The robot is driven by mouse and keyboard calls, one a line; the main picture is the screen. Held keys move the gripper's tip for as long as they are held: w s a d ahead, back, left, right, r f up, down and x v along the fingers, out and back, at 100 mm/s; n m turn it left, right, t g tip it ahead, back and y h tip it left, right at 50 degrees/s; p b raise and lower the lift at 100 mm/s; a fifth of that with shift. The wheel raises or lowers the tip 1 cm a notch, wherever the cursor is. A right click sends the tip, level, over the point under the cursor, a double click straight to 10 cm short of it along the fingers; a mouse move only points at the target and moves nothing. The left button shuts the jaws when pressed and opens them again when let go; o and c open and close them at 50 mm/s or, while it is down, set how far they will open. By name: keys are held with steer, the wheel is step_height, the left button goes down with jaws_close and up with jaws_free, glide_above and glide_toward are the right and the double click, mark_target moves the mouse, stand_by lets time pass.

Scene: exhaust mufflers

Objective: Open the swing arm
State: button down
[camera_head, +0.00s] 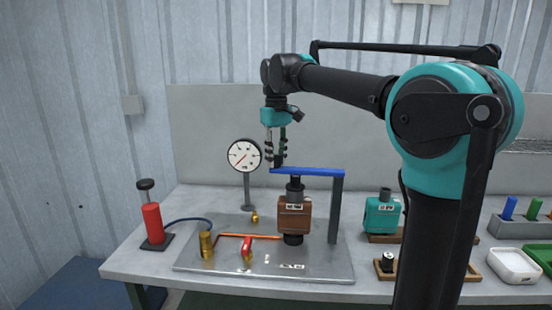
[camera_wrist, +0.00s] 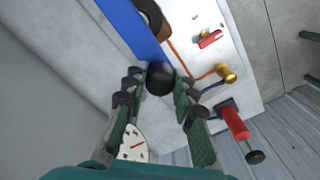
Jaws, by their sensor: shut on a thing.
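The swing arm is a blue bar (camera_head: 308,171) on a dark upright post (camera_head: 336,210). It lies level above a brown block (camera_head: 293,216) with black ends, and its free end points left. In the wrist view the blue bar (camera_wrist: 134,30) runs down from the top to a round black knob (camera_wrist: 160,79) at its end. My gripper (camera_head: 277,165) points down at the bar's free end. In the wrist view my gripper's fingers (camera_wrist: 158,92) stand on either side of the knob, shut on it. The finger contact is partly hidden in the head view.
A round gauge (camera_head: 244,156) on a stand is close left of my gripper. The metal baseplate (camera_head: 210,260) also bears a red-handled valve (camera_head: 247,249) and brass fitting (camera_head: 206,245). A red pump (camera_head: 153,222) stands left, a teal block (camera_head: 382,214) right. A wall panel is behind.

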steer(key=shift+w, duration=0.5)
steer(key=w+d+m, duration=1.5)
steer(key=w+d, duration=0.1)
steer(key=shift+w+d, duration=0.15)
steer(key=shift+d, duration=0.05)
steer(key=c, duration=1.2)
jaws_free()
step_height(320, 180, up, 12)
